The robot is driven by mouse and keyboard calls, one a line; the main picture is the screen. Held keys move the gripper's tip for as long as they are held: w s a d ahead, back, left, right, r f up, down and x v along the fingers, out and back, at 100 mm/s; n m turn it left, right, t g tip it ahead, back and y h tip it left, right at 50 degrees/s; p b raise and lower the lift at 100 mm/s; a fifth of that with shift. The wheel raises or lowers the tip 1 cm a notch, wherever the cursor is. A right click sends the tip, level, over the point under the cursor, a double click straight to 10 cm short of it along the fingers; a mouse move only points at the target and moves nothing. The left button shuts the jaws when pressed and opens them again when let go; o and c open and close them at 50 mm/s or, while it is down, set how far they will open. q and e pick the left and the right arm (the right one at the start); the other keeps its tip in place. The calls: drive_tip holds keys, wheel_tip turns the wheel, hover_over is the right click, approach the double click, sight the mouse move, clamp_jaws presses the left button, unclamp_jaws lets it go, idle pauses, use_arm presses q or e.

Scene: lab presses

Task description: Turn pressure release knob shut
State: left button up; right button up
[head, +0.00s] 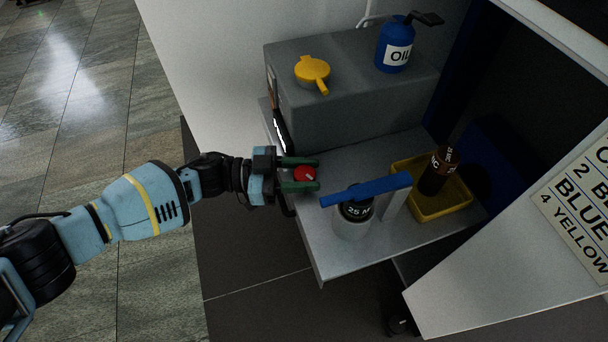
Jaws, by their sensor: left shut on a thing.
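The red round knob (306,174), with a pale mark on top, sits near the left edge of the grey press platform (335,268). I take it to be the pressure release knob. My left gripper (302,175) reaches in from the left, with one green finger on the far side of the knob and one on the near side. It is shut on the knob. The fingers hide part of the knob's sides. My right gripper is out of view.
A blue lever (368,188) and a grey cylinder (352,220) stand right of the knob. A yellow tray (463,203) holds a brown bottle (436,172). Behind, a grey box (350,105) carries a yellow-capped part (312,70) and a blue oil can (394,50).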

use_arm(q)
drive_tip(key=shift+m+g+b, duration=0.35)
drive_tip(key=shift+m+g, duration=0.15)
drive_tip(key=shift+g, duration=0.3)
drive_tip(key=o, duration=0.7)
drive_tip(key=shift+d, duration=0.1)
drive_tip(key=shift+w+a+p, duration=0.15)
drive_tip(key=shift+w+a, duration=0.05)
drive_tip(key=shift+a, duration=1.75)
drive_tip(key=shift+w+a+p, duration=0.15)
drive_tip(key=shift+a, duration=1.8)
